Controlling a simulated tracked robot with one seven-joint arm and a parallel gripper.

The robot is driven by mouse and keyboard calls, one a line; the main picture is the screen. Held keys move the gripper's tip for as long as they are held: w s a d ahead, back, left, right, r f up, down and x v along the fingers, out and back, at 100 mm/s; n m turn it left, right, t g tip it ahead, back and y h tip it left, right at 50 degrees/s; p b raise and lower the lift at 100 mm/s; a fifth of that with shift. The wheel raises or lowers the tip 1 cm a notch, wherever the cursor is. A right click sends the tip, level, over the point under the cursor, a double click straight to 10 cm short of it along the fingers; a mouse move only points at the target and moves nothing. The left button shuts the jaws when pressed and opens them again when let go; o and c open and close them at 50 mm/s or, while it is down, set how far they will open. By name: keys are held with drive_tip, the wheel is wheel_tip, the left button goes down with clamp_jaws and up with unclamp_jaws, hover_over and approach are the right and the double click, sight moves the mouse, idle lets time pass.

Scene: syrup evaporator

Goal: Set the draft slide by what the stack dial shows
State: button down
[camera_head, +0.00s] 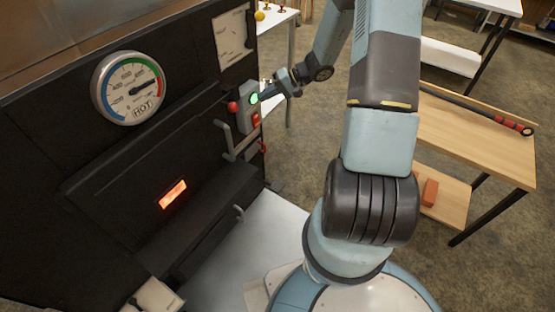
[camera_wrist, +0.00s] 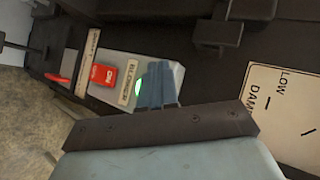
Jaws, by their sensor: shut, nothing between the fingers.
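The stack dial (camera_head: 130,87) is on the dark front at upper left, with blue, green and red arcs and "HOT" on its face. Its needle points right, toward the red arc. A pale plate (camera_head: 233,38) with a dark slot is at the upper right of the front. In the wrist view the plate (camera_wrist: 290,112) reads "LOW" and "DAM", partly cut off; its slide handle cannot be made out there. My gripper (camera_head: 262,92) is shut and empty beside the blower switch box (camera_head: 250,110); its fingers (camera_wrist: 158,84) partly cover the box's end, and contact cannot be told.
The box has a lit green lamp (camera_wrist: 139,86) and a red rocker (camera_wrist: 104,75) marked "ON". A handle (camera_head: 226,140) sticks out below the box. A glowing window (camera_head: 172,194) is lower on the front. A wooden table (camera_head: 480,140) stands at right.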

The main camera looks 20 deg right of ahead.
drive_tip(key=w+d+f+m+t, duration=0.1)
drive_tip(key=d+f+m+t, duration=0.15)
drive_tip(key=f, duration=0.65)
drive_tip(key=w+d+f+m+t, duration=0.1)
drive_tip(key=w+f+m+t, duration=0.15)
drive_tip(key=f, duration=0.65)
drive_tip(key=m+t+h, duration=0.3)
drive_tip(key=m+t, duration=0.1)
approach(254, 151)
drive_tip(key=shift+x, duration=3.4)
drive_tip(key=shift+f, duration=0.15)
